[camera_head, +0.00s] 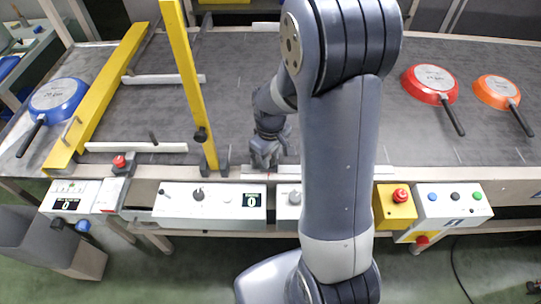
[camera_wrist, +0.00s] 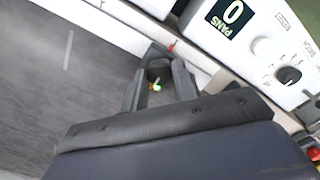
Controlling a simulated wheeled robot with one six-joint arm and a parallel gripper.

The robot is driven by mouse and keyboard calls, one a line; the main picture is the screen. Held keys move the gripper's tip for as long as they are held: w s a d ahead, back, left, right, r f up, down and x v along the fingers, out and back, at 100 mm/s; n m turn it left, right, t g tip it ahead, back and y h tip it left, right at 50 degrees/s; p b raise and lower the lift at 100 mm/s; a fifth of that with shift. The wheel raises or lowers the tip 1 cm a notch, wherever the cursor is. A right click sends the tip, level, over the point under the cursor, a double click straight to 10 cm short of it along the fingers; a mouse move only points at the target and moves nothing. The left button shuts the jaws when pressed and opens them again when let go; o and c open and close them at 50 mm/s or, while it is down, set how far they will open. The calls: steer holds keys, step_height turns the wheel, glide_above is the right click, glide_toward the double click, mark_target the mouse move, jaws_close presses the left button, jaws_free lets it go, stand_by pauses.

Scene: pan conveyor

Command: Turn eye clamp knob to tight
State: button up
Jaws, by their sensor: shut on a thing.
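My gripper (camera_head: 264,160) is at the near edge of the belt, just right of the foot of the yellow post. In the wrist view my gripper (camera_wrist: 160,78) has its two fingers closed around a small dark piece, which appears to be the eye clamp knob (camera_wrist: 158,71). The fingers cover its sides, so its pointer and any tight mark cannot be read. A small yellow-green spot shows just below it between the fingers. In the head view the gripper hides the knob.
The grey belt (camera_head: 350,60) carries a blue pan (camera_head: 58,96) at left, a red pan (camera_head: 428,80) and an orange pan (camera_head: 495,90) at right. A yellow post (camera_head: 186,70) stands left of my arm. A control box (camera_head: 175,203) with a counter lies along the front edge.

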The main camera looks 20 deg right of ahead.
stand_by(0.3)
steer(key=o, duration=1)
steer(key=shift+r, duration=0.1)
step_height(320, 180, up, 11)
steer(key=shift+f, duration=0.2)
step_height(320, 180, down, 11)
steer(key=shift+r, duration=0.2)
steer(key=shift+f, duration=0.1)
